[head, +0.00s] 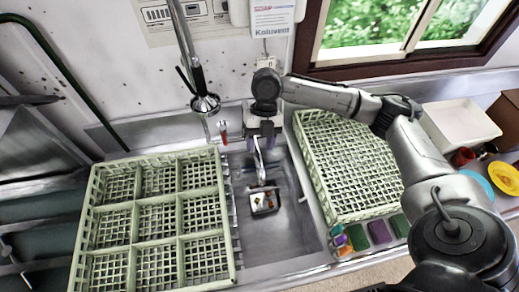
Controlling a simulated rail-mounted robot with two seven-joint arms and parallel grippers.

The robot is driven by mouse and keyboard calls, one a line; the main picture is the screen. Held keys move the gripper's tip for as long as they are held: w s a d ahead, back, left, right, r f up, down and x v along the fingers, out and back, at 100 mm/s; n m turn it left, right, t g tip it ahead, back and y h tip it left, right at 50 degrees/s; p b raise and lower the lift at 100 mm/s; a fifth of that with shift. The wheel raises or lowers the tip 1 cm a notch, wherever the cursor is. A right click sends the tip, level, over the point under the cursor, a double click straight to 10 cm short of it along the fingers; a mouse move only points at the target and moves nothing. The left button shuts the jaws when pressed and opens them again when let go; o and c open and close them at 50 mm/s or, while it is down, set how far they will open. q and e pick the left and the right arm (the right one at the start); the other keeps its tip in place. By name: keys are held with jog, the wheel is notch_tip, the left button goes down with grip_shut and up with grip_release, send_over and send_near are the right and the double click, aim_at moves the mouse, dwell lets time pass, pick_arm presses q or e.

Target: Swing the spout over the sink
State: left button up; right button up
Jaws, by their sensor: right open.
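The sink (290,215) is a steel basin between two pale green racks. A thin silver spout (258,160) shows just below my right gripper and reaches toward the front over the basin. My right gripper (262,133) points down at the back of the sink, open, right by the spout's rear end. The gripper hides the spout's base, and I cannot tell whether they touch. My left gripper is out of view.
A compartment rack (133,203) stands left of the sink and a mesh rack (345,150) right of it. A spray head (205,103) hangs at the back wall. Coloured sponges (379,232) lie at the front right.

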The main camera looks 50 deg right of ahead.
jog(key=b+v, duration=0.1)
jog(key=v, duration=1)
jog(key=shift+d+r, duration=0.1)
